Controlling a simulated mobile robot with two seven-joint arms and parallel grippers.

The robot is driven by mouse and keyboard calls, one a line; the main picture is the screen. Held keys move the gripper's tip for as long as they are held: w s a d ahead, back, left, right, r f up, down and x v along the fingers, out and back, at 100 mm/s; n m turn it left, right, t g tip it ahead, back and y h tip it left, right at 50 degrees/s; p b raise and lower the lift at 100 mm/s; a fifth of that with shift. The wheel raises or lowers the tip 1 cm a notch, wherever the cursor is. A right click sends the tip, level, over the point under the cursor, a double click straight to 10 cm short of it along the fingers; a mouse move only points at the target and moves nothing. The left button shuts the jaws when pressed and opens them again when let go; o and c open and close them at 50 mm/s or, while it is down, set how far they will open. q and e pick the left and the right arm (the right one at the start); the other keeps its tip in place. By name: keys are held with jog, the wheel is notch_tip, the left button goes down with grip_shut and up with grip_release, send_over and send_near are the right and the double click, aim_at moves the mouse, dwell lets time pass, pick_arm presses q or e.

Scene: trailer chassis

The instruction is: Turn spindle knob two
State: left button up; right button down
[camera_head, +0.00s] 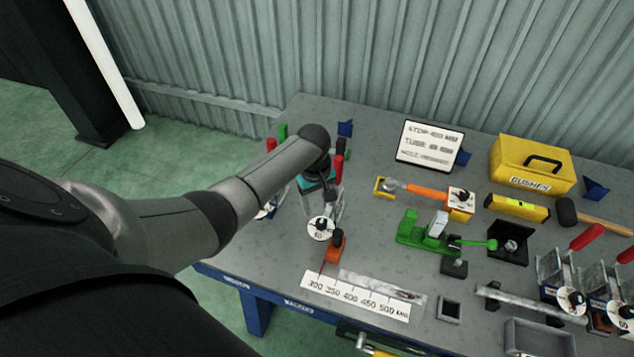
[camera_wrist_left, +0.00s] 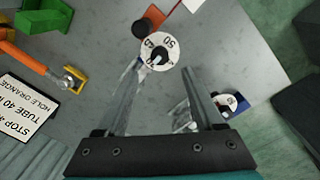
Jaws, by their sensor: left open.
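A round white dial with a black knob (camera_head: 320,229) stands near the table's left end; it also shows in the left wrist view (camera_wrist_left: 159,53). A second white dial (camera_wrist_left: 228,103) is off to the right in the wrist view and mostly hidden by my arm in the head view. I cannot read which one is spindle knob two. My left gripper (camera_head: 322,212) is open over the first dial. In the wrist view its fingers (camera_wrist_left: 160,66) stand apart, one on each side of that dial's near edge. Contact cannot be told. My right gripper is not in view.
An orange block (camera_head: 333,247) with a black knob is close beside the dial. A white ruler strip (camera_head: 356,296) lies in front. A green clamp (camera_head: 424,236), a sign (camera_head: 429,144) and a yellow box (camera_head: 531,165) stand to the right. Two more dials (camera_head: 571,301) are at far right.

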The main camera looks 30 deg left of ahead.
pick_arm(q)
notch_tip(320, 180, up, 8)
jog(key=shift+s+f, duration=0.2)
jog(key=shift+f, duration=0.05)
jog(key=shift+a, duration=0.1)
dwell(0.4)
jog(key=s+d+f+m+t, duration=0.1)
jog(key=s+d+f+m, duration=0.2)
jog(key=s+d+m, duration=0.65)
jog(key=s+d+r+m+t, duration=0.2)
jog(key=s+r+m, duration=0.3)
jog(key=s, duration=0.8)
notch_tip(320, 180, down, 34)
jog(key=s+g+b, duration=0.1)
jog(key=s+b, duration=0.1)
jog(key=b, duration=1)
jog(key=s+a+f+b, duration=0.1)
jog(key=s+f+b, duration=0.4)
jog(key=f, duration=0.7)
jog(key=s+a+f+g+b, duration=0.1)
jog(key=s+f+b, duration=0.5)
jog(key=s+f, duration=0.4)
notch_tip(320, 180, down, 3)
jog(key=shift+s+a+g+b, duration=0.15)
jog(key=shift+s+g+b, duration=0.1)
jog(key=shift+g+b, duration=0.05)
